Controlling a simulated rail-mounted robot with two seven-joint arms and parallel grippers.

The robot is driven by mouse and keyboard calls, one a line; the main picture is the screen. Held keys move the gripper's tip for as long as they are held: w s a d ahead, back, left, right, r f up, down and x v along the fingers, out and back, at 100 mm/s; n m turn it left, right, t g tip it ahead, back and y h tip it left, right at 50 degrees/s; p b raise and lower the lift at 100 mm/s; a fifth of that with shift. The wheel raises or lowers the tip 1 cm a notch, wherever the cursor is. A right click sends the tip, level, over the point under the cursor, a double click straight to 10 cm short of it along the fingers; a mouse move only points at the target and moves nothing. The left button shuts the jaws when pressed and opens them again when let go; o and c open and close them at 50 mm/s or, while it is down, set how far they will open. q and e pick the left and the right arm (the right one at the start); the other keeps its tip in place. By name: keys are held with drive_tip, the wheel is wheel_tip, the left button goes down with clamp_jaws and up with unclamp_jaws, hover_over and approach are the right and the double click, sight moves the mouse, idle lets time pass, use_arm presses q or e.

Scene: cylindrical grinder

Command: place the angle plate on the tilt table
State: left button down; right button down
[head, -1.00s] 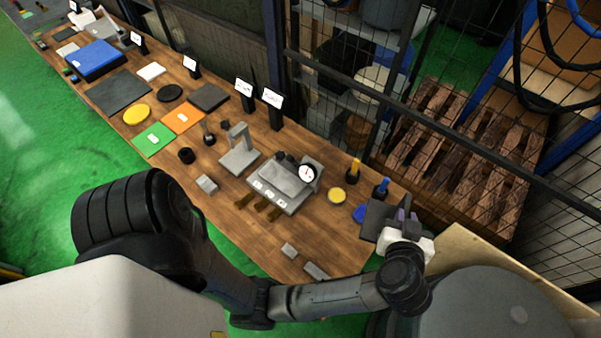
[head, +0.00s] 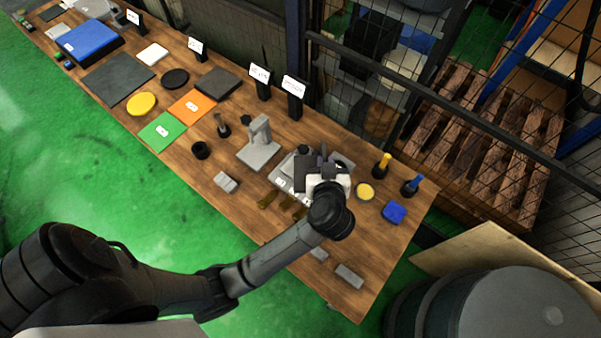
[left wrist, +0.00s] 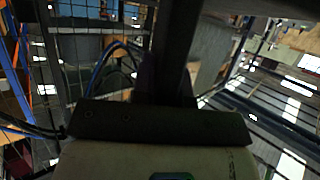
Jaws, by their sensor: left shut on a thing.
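My left gripper (head: 323,162), with purple fingers, is shut on a dark grey piece that I take to be the angle plate (head: 303,174). The piece also shows as a dark upright shape in the left wrist view (left wrist: 178,45). The gripper is over the right part of the grey tilt table (head: 279,180), which has white labels along its front. The gripper and the piece hide much of the table's top and its dial gauge. I cannot tell whether the piece touches the table. My right gripper is not in view.
A light grey stand with an upright (head: 260,148) is left of the tilt table. A yellow disc (head: 365,191), a blue block (head: 394,212) and yellow and blue-handled tools stand to the right. Small grey blocks (head: 349,275) lie near the front edge. Sign posts line the back.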

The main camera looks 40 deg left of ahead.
use_arm(q)
drive_tip(key=s+a+f+m+t+h+b, duration=0.1)
drive_tip(key=s+a+f+m+h, duration=0.2)
drive_tip(key=f, duration=0.6)
drive_tip(key=s+a+f+m+t+h+b, duration=0.1)
drive_tip(key=s+a+f+m+h, duration=0.15)
drive_tip(key=f, duration=0.65)
drive_tip(key=s+a+f+m+t+h+b, duration=0.1)
drive_tip(key=s+a+f+m+t+h, duration=0.15)
drive_tip(key=f, duration=0.65)
drive_tip(key=shift+g, duration=0.45)
drive_tip(key=w, duration=0.5)
drive_tip(key=w+a+f+b, duration=0.1)
drive_tip(key=w, duration=0.5)
drive_tip(key=w+a, duration=0.1)
drive_tip(key=w, duration=0.5)
drive_tip(key=shift+a+f, duration=0.1)
drive_tip(key=shift+f, duration=0.15)
drive_tip(key=shift+f+b, duration=0.2)
drive_tip(key=shift+b, duration=0.2)
drive_tip(key=shift+s+f, duration=0.2)
drive_tip(key=shift+w+r, duration=0.1)
